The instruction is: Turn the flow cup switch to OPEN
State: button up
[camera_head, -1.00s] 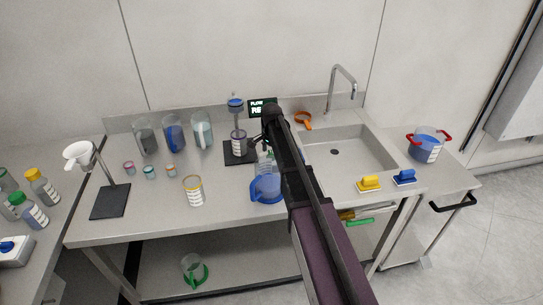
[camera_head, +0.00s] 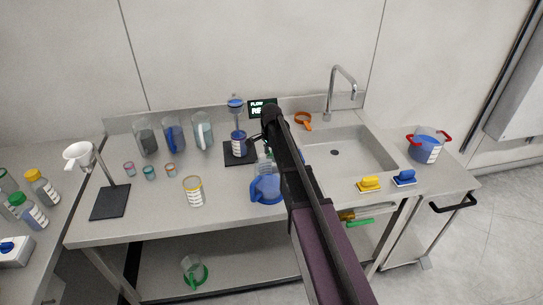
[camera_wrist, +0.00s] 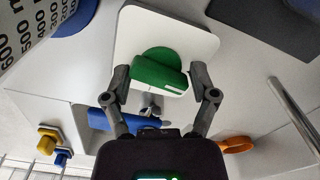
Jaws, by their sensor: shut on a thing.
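The flow cup switch shows in the wrist view as a white plate (camera_wrist: 193,37) with a round green knob (camera_wrist: 158,69). My gripper (camera_wrist: 160,80) has one finger at each end of the knob's bar and is shut on it. A pale mark shows on the bar's right end; no OPEN label is readable. In the head view my arm hides most of the switch and gripper.
A blue jug (camera_head: 265,187) stands close left of my arm. The sink (camera_head: 360,150), faucet (camera_head: 340,75) and orange strainer (camera_head: 303,120) are to the right.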

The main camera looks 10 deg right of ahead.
aim_at(271, 154)
jog(key=m, duration=0.3)
jog(key=shift+m, duration=2.5)
jog(key=m, duration=0.3)
jog(key=shift+s+m, duration=0.1)
jog(key=shift+m, duration=0.2)
jog(key=m, duration=0.4)
jog(key=o, duration=1.2)
jog(key=shift+r, duration=0.1)
notch_tip(271, 154, up, 6)
jog(key=p, duration=0.6)
